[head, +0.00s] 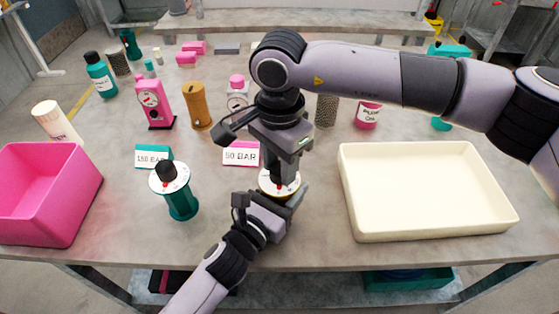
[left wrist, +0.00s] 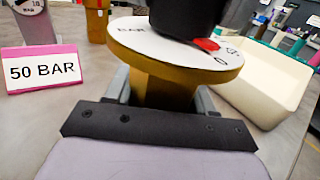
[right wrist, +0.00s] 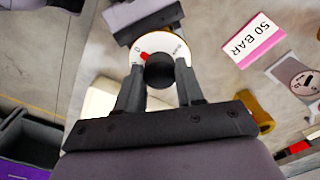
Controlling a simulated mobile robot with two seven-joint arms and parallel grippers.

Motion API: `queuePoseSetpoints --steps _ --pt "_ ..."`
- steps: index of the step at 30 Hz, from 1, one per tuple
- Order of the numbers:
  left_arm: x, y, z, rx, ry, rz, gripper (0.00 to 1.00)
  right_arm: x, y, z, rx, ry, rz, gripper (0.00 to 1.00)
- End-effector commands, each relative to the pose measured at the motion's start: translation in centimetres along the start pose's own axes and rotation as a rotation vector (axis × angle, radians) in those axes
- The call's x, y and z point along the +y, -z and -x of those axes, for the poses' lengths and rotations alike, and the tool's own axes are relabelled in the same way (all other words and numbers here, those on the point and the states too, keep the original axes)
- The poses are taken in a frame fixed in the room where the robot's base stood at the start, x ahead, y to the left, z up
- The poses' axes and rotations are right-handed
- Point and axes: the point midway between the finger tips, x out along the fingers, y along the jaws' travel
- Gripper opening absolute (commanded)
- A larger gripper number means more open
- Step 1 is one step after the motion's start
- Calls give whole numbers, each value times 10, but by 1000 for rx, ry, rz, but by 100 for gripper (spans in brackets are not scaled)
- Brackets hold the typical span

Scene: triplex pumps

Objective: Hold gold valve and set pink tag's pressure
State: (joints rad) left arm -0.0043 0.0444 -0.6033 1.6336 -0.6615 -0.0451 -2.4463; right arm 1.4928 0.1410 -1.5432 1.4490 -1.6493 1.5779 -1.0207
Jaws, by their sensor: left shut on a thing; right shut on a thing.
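The gold valve (head: 267,185) stands upright near the table's front edge, with a white dial, black knob and red pointer on top. In the left wrist view its gold body (left wrist: 165,92) sits between the fingers of my left gripper (head: 277,203), which is shut on it. My right gripper (head: 281,172) comes from above and is shut on the black knob (right wrist: 159,71). The red pointer (left wrist: 207,44) is near the 0 mark on the dial; its exact reading is unclear. The pink tag (head: 241,154), reading 50 BAR, stands behind the valve to the left.
A teal valve (head: 180,198) stands left, before a teal 150 BAR tag (head: 148,160). A pink bin (head: 45,200) is far left and a cream tray (head: 430,232) is right. Pink pump (head: 153,103), gold post (head: 197,105) and bottles stand behind.

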Motion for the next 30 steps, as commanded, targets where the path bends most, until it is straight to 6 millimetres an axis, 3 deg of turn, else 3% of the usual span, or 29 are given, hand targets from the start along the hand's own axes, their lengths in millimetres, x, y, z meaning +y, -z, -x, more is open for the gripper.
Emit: queuePoseSetpoints --steps 30 --pt "0 1 0 2 -1 0 7 0 0 1 1 1 631 7"
